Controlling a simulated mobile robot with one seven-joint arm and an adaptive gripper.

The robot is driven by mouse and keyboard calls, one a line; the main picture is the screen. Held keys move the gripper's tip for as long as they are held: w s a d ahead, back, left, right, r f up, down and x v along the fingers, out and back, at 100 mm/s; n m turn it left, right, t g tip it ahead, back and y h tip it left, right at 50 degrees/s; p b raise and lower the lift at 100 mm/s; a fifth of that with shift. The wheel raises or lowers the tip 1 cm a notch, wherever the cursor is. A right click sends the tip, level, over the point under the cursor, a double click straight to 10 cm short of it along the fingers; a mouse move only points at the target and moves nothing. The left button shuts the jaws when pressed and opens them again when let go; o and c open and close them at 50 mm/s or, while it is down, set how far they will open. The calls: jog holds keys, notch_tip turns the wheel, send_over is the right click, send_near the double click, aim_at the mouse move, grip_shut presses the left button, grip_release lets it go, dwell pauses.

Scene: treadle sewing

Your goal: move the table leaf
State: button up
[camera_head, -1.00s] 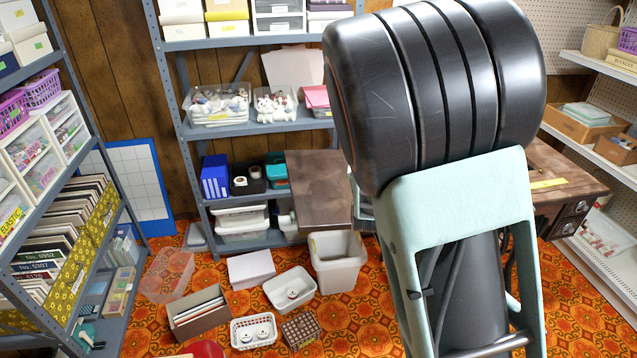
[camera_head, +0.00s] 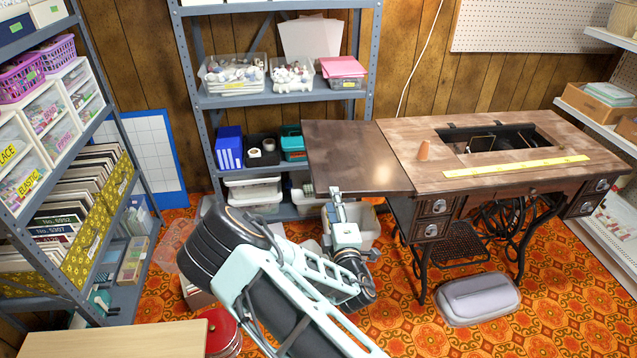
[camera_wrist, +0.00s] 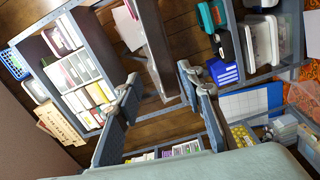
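The table leaf (camera_head: 345,150) is a dark brown panel at the left end of the sewing table (camera_head: 420,185). It lies about level with the tabletop. My gripper (camera_head: 336,194) is at the leaf's front edge, near its front left corner, in the head view. In the wrist view my gripper (camera_wrist: 163,90) has its two grey fingers spread apart. A narrow grey-brown panel (camera_wrist: 152,45) shows beyond and between them; I cannot tell if it is the leaf. Contact between fingers and leaf cannot be made out.
A grey case (camera_head: 478,298) is on the floor. A bin (camera_head: 362,222) stands below the leaf. Shelves (camera_head: 285,97) stand behind and to the left. Patterned floor is open at front right.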

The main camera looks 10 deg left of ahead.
aim_at(325, 180)
jog(key=shift+w+a+f+n, duration=0.25)
jog(key=shift+a+f+n, duration=0.05)
jog(key=shift+a+f, duration=0.1)
jog(key=b+x, duration=0.1)
jog(key=x, duration=0.9)
jog(key=shift+w, duration=0.25)
grip_shut()
